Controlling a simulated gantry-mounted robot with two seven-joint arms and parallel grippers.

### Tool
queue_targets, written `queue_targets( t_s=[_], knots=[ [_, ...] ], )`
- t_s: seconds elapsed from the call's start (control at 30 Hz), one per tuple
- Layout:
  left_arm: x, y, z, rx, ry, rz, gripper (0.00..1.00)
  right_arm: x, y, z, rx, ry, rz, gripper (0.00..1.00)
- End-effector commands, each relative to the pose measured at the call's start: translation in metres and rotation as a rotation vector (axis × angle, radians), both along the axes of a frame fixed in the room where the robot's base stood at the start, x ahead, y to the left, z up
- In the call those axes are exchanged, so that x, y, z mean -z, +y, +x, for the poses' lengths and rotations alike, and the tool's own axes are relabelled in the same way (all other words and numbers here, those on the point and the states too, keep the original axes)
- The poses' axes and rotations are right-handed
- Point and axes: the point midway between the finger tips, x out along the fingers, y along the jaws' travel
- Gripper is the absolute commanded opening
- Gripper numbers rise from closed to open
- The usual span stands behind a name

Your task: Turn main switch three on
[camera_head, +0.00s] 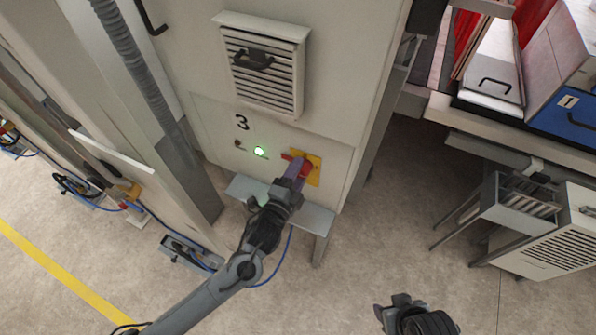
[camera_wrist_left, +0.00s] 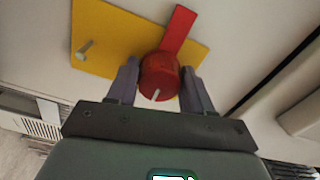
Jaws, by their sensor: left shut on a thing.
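Main switch three is a red rotary switch (camera_head: 304,168) on a yellow plate (camera_head: 314,178), low on a pale cabinet front marked 3 (camera_head: 241,122). In the left wrist view the red knob (camera_wrist_left: 159,76) has a red handle bar (camera_wrist_left: 179,31) pointing up and slightly right across the yellow plate (camera_wrist_left: 112,34). My left gripper (camera_head: 293,174) is at the switch, its fingers on either side of the red knob, shut on it. Part of the switch is hidden behind the gripper in the head view. My right gripper (camera_head: 392,305) is low at the right, away from the cabinet; its fingers are unclear.
A lit green lamp (camera_head: 259,151) is left of the switch. A grey ledge (camera_head: 318,216) juts out below it. A vent with a black handle (camera_head: 262,70) is above. A bench with a blue-fronted box (camera_head: 568,122) stands at the right. Open floor lies between.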

Motion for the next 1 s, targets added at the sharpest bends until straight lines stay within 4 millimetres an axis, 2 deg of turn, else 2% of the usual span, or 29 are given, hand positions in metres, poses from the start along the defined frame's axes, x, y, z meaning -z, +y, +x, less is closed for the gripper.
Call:
queue_targets(
  t_s=[0.47, 0.5, 0.63, 1.0],
  knots=[
    [0.0023, 0.0021, 0.0008, -0.004, -0.003, 0.016, 0.2, -0.0005, 0.0017, 0.0001, 0.005, 0.0, 0.007, 0.55],
    [0.0023, 0.0021, 0.0008, -0.004, -0.002, 0.016, 0.54, -0.0005, 0.0019, 0.0, 0.005, 0.0, 0.008, 0.55],
    [0.0017, 0.0016, 0.0006, -0.003, -0.003, 0.015, 0.73, -0.0005, 0.0023, 0.0001, 0.006, 0.0, 0.009, 0.55],
    [0.001, 0.002, -0.003, -0.001, -0.004, 0.012, 0.73, 0.0002, 0.0022, 0.0001, 0.006, 0.0, 0.009, 0.55]
  ],
)
